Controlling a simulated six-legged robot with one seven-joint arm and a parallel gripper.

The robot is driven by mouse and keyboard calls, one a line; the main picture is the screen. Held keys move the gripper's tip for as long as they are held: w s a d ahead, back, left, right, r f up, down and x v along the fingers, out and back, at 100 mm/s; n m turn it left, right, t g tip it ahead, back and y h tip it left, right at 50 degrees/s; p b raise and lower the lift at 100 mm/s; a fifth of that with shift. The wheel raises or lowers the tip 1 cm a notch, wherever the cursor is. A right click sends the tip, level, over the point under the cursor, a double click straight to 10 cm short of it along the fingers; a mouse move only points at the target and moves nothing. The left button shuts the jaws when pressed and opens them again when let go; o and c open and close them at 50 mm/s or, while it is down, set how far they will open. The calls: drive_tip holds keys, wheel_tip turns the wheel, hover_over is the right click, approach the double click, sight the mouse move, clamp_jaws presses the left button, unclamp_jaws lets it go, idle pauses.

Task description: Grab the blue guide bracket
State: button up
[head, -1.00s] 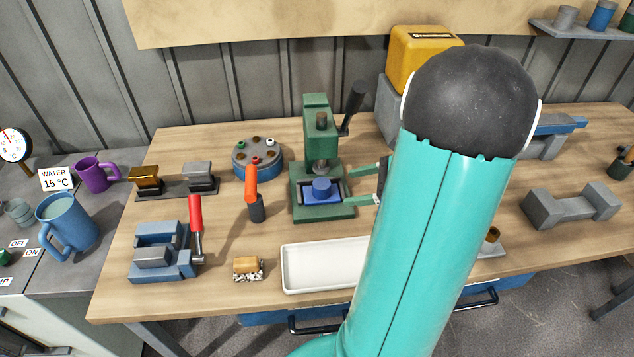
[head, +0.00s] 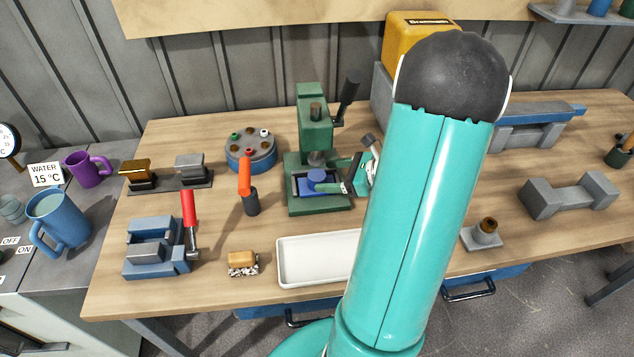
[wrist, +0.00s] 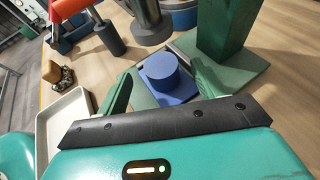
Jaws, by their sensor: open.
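The blue guide bracket (head: 318,177), a flat block with a round boss on top, sits on the base of the green press (head: 316,140). The bracket also shows in the wrist view (wrist: 170,82), seen from above. My gripper (head: 343,175) is open, with its green fingers reaching in from the right over the press base. In the wrist view the bracket lies between the fingers, one on each side. I cannot tell whether the fingers touch it. My arm hides part of the bench right of the press.
The press column and lever (head: 348,92) rise close behind the bracket. A white tray (head: 283,272) lies in front of the press. An orange-handled tool (head: 245,180) stands left, near the round grey-blue turret (head: 250,158). Wood right of my arm has some clear room.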

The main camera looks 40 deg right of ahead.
sight(317, 175)
drive_tip(key=x, duration=0.4)
drive_tip(key=shift+w+a, duration=0.1)
drive_tip(key=shift+w, duration=0.05)
drive_tip(key=c, duration=1.4)
drive_tip(key=shift+r, duration=0.1)
